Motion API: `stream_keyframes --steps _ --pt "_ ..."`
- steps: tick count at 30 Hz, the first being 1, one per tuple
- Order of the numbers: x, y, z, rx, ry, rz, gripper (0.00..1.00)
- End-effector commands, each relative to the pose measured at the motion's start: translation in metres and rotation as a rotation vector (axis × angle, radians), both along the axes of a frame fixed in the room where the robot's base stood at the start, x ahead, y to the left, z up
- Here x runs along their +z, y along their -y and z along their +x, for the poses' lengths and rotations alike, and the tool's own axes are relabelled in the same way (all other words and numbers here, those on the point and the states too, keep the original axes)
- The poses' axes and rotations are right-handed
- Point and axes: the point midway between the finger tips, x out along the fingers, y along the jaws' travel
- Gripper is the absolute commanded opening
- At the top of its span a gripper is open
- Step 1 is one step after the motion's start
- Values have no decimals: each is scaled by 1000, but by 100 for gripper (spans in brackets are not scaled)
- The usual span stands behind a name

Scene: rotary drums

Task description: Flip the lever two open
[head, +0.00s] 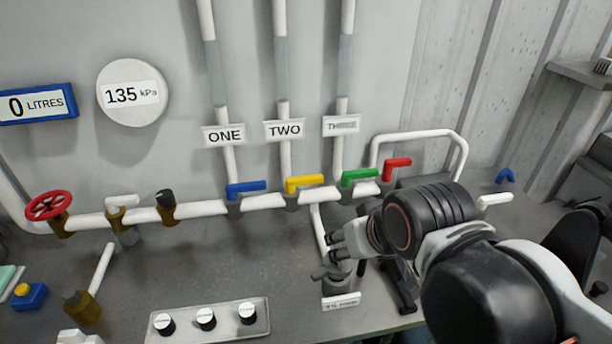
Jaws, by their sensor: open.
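The yellow lever (305,182) sits on the white horizontal pipe below the sign TWO (284,131). Its handle points right, along the pipe. The blue lever (246,188) is below the sign ONE (223,136) and the green lever (359,177) is below the sign THREE (341,125); both handles also lie along the pipe. My gripper (326,262) is open, below and slightly right of the yellow lever, apart from it. Its fingers are small in view and point left, and I see nothing between them.
A red lever (397,168) is right of the green one. A red wheel valve (49,205) is at the far left. A panel with three knobs (206,319) lies in front.

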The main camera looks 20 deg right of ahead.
Motion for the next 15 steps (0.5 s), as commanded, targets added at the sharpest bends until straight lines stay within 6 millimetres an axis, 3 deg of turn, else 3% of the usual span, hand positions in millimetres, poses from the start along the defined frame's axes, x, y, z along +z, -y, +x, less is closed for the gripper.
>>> stream_keyframes --steps 1,5,15 --pt "2 0 1 0 -1 0 30" --pt "12 1 11 -4 -10 1 0" --pt "54 5 68 -22 -67 3 0"
